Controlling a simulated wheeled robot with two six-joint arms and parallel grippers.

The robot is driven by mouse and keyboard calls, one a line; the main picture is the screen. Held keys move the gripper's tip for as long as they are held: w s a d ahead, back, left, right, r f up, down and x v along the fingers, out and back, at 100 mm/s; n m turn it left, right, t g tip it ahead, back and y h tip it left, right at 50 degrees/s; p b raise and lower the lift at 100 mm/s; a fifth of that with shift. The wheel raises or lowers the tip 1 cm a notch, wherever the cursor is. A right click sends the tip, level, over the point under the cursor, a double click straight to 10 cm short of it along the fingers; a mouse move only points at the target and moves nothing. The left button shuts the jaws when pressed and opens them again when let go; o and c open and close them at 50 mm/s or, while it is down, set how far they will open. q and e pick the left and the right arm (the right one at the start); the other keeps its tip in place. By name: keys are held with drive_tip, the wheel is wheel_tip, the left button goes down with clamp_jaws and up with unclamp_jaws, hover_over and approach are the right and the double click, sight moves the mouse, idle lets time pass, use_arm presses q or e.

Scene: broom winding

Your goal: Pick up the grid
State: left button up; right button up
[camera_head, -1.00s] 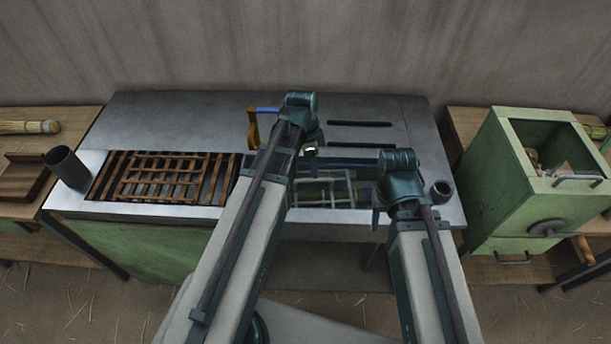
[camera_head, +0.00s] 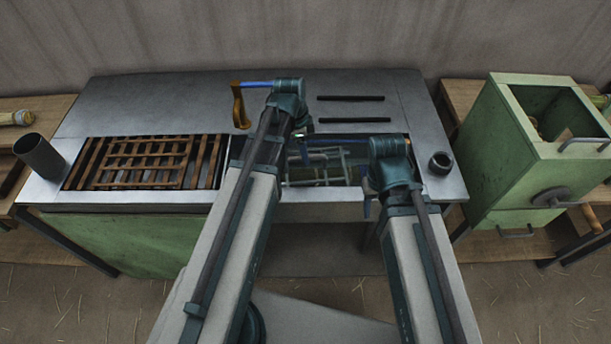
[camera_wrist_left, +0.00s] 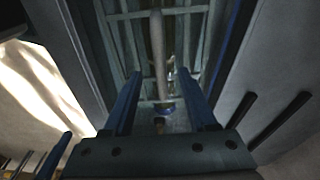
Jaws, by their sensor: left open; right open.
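A brown grid (camera_head: 147,162) lies flat on brown slats (camera_head: 88,165) set in the left part of the metal table. A pale, metal-looking frame (camera_head: 322,163) lies in the recessed basin at the table's middle right. It also shows as crossing bars in the left wrist view (camera_wrist_left: 190,50). My left gripper (camera_head: 301,132) is over the basin, away from the brown grid. In the left wrist view its two blue fingers (camera_wrist_left: 158,85) stand apart, with a pale rod visible beyond them. My right gripper (camera_head: 368,194) is at the basin's right front and partly hidden by its own wrist; its jaws are open.
The metal table (camera_head: 180,104) has two dark slots at the back right. A dark cylinder (camera_head: 38,155) is at the left edge and a short cup (camera_head: 440,163) at the right. A green box (camera_head: 500,150) stands farther right.

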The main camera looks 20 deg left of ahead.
sight(307, 169)
use_arm(q)
drive_tip(key=shift+d+f, duration=0.1)
drive_tip(key=shift+f, duration=0.55)
use_arm(e)
drive_tip(key=shift+f, duration=0.65)
use_arm(q)
drive_tip(key=f+b, duration=0.1)
drive_tip(key=b, duration=0.1)
drive_tip(key=f+b, duration=0.1)
drive_tip(key=f, duration=0.1)
drive_tip(key=f+b, duration=0.2)
drive_tip(key=shift+w+d+f+b, duration=0.15)
drive_tip(key=shift+w+d+b, duration=0.1)
drive_tip(key=shift+d+b, duration=0.1)
use_arm(e)
wheel_tip(307, 169, down, 5)
drive_tip(key=shift+f, duration=0.1)
use_arm(q)
clamp_jaws()
